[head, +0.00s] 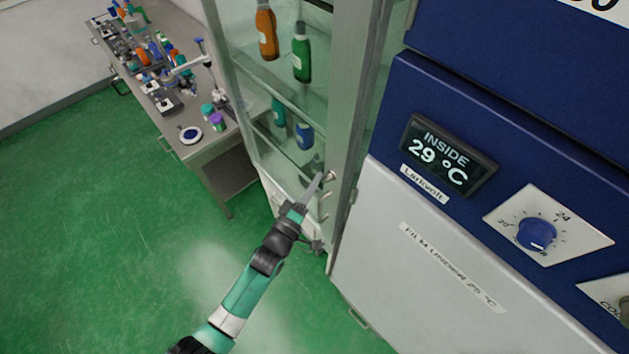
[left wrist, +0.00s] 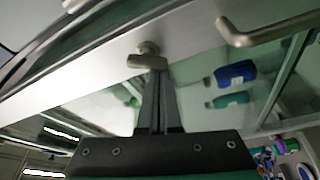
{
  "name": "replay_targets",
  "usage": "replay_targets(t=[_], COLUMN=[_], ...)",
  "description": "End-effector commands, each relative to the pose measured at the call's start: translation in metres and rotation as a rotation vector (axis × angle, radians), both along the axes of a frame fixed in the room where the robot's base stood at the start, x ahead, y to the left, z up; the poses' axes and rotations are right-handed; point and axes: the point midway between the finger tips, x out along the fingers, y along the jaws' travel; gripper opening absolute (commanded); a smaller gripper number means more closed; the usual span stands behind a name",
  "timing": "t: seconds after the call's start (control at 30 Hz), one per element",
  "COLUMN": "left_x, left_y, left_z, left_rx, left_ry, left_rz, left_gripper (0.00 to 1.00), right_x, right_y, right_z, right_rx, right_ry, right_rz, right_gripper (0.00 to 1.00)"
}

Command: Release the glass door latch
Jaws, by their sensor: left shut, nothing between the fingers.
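The tall cabinet with a glass door (head: 285,90) stands in the middle of the head view. The small metal latch knob (head: 331,176) sits on the pale door frame; it also shows in the left wrist view (left wrist: 148,58). My left gripper (head: 322,182) is shut and empty, with its fingertips right at the latch. In the left wrist view the fingertips (left wrist: 157,76) end just under the latch, and I cannot tell whether they touch it. The door looks closed. My right gripper is out of view.
A curved metal handle (left wrist: 268,32) is on the frame near the latch. Bottles (head: 302,55) stand on shelves behind the glass. A blue and white incubator (head: 440,250) stands close on the right. A cluttered bench (head: 215,145) is at the left. Green floor (head: 110,240) is clear.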

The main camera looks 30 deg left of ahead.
Motion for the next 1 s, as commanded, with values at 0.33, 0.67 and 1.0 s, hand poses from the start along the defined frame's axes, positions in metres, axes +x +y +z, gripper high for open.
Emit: replay_targets(t=[0.33,0.67,1.0], left_x=[0.0007,0.0016,0.0022], left_y=[-0.0028,-0.0052,-0.0071], left_z=[-0.0006,-0.0012,-0.0017], left_rx=[-0.023,-0.056,-0.081], left_ry=[0.01,0.023,0.033], left_rz=[-0.005,-0.009,-0.012], left_gripper=[0.0,0.0,0.0], right_x=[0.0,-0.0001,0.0], right_y=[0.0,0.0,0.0], right_z=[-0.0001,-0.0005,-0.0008], right_rx=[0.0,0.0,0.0], right_ry=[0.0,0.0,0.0], right_rz=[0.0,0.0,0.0], right_gripper=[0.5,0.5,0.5])
